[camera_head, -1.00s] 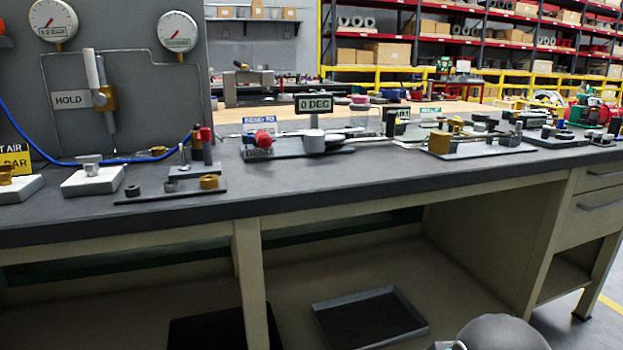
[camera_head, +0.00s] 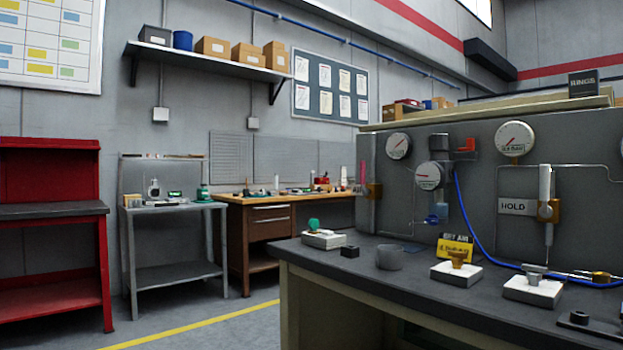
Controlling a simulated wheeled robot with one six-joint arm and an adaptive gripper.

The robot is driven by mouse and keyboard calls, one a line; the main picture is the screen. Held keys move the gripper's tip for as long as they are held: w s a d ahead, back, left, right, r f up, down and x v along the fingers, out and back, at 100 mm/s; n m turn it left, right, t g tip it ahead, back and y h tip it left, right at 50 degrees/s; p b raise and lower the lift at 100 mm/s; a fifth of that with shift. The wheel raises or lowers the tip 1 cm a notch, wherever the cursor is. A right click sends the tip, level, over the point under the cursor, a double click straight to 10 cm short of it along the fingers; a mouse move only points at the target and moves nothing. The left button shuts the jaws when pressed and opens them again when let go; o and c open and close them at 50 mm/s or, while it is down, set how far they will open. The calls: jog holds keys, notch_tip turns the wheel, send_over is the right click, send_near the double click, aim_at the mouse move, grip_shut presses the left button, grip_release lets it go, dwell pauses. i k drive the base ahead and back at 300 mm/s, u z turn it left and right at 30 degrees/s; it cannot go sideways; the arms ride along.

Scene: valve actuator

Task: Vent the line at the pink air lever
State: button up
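A small pink upright lever (camera_head: 363,173) stands at the left end of the grey panel (camera_head: 465,210), by a brass valve body (camera_head: 374,191). It is small and far off in this view, so its exact setting is hard to tell. On the same panel, a white upright lever (camera_head: 545,184) sits on another brass body beside a HOLD sign (camera_head: 517,207). Several round dial gauges (camera_head: 429,175) are on the panel. My gripper is not in view.
A blue hose (camera_head: 470,225) hangs before the panel. Open floor (camera_head: 230,318) lies left of the bench.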

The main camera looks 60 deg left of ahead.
aim_at(365, 192)
jog(key=u, duration=2.5)
jog(key=i, duration=1.15)
jog(key=z, duration=0.5)
